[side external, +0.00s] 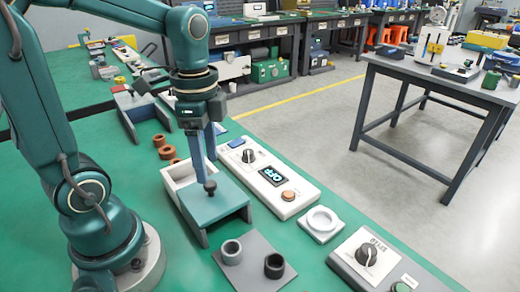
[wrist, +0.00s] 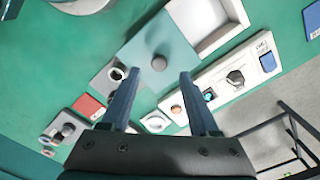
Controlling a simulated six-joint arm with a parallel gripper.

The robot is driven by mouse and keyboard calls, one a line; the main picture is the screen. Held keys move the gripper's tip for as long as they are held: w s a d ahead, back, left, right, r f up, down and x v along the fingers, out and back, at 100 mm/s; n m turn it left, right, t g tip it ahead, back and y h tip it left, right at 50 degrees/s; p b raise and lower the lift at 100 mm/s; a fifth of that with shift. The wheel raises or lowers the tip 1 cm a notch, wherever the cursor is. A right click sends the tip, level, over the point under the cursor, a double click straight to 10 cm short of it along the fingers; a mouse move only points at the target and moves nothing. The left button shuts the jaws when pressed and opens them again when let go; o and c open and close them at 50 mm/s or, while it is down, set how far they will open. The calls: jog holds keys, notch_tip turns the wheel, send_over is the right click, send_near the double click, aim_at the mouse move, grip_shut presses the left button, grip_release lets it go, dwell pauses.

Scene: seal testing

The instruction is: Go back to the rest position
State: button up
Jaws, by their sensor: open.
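My gripper (side external: 204,180) is open and points down over a teal sliding lid (side external: 222,205) with a dark round knob (side external: 210,187). In the wrist view, my gripper (wrist: 161,75) has its two blue fingers apart with the knob (wrist: 159,62) showing between and just beyond the tips. Whether a finger touches the knob I cannot tell. The lid (wrist: 150,35) lies beside the open part of a white box (side external: 173,182), which also shows in the wrist view (wrist: 235,14). The inside of the box that shows looks empty.
A white control panel (side external: 262,180) with a knob, display and orange button stands close to the right of the box. A grey plate (side external: 252,278) with two rings, a white dish (side external: 320,223) and a dial unit (side external: 365,257) lie in front. Brown rings (side external: 166,152) lie behind.

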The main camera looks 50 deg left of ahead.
jog(key=shift+r, duration=0.45)
jog(key=shift+d+r, duration=0.15)
jog(key=shift+r, duration=0.05)
jog(key=s+d+n+t, duration=0.1)
jog(key=n+t, duration=0.1)
jog(key=n, duration=0.1)
jog(key=s+d+r+n+t, duration=0.1)
jog(key=d+n, duration=0.1)
jog(key=n, duration=0.1)
jog(key=s+d+n+t, duration=0.1)
jog(key=n+t, duration=0.1)
jog(key=n, duration=0.1)
jog(key=shift+s+d+r+t, duration=0.15)
jog(key=shift+d+r+t, duration=0.1)
jog(key=shift+r+t, duration=0.1)
